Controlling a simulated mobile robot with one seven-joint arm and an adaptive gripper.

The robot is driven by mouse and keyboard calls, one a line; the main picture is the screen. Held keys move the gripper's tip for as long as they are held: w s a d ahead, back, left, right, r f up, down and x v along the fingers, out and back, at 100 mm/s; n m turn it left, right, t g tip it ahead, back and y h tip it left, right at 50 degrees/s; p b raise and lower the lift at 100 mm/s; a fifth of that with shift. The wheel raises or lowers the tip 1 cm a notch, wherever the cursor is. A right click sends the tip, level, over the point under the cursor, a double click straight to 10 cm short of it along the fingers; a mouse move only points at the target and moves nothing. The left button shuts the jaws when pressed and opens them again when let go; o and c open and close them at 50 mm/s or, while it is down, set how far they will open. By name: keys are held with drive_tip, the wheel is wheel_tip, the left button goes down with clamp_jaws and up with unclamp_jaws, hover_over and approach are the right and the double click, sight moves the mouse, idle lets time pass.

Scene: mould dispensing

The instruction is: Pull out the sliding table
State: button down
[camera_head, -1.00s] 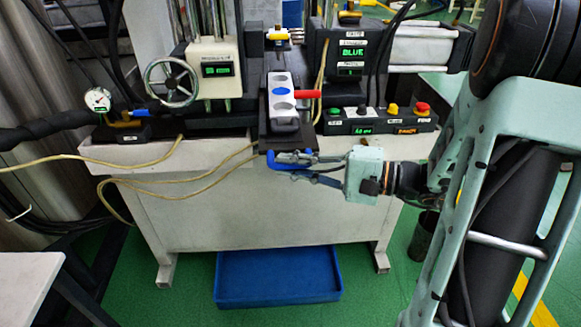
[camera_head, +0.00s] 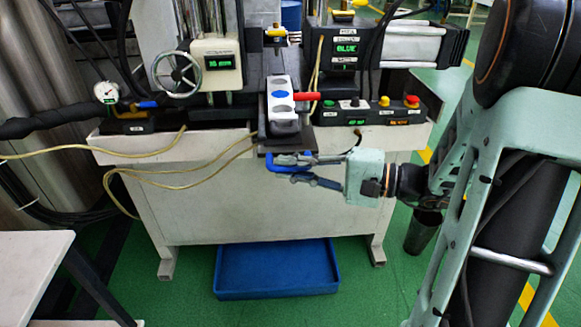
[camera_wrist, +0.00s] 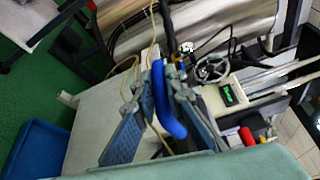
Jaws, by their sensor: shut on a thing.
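The sliding table is a dark plate (camera_head: 263,135) on the machine bench, with its front end at the bench's front edge. A mould block (camera_head: 283,96) with a blue centre circle and a red side handle (camera_head: 306,97) lies on it. A blue pull handle (camera_head: 269,162) hangs at the plate's front. My gripper (camera_head: 284,168) reaches in from the right and is shut on this handle. In the wrist view, the blue handle (camera_wrist: 166,108) runs between my two fingers, and its lower end is free. The fingers hide part of it in the head view.
A control box (camera_head: 368,112) with buttons stands right of the plate, and a handwheel (camera_head: 175,75) left. A loose cable (camera_head: 165,166) hangs over the bench front. A blue tray (camera_head: 277,271) lies on the floor below. The floor in front is clear.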

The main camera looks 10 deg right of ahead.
drive_tip(key=c, duration=2)
unclamp_jaws()
drive_tip(key=shift+o, duration=0.2)
drive_tip(key=v, duration=1.2)
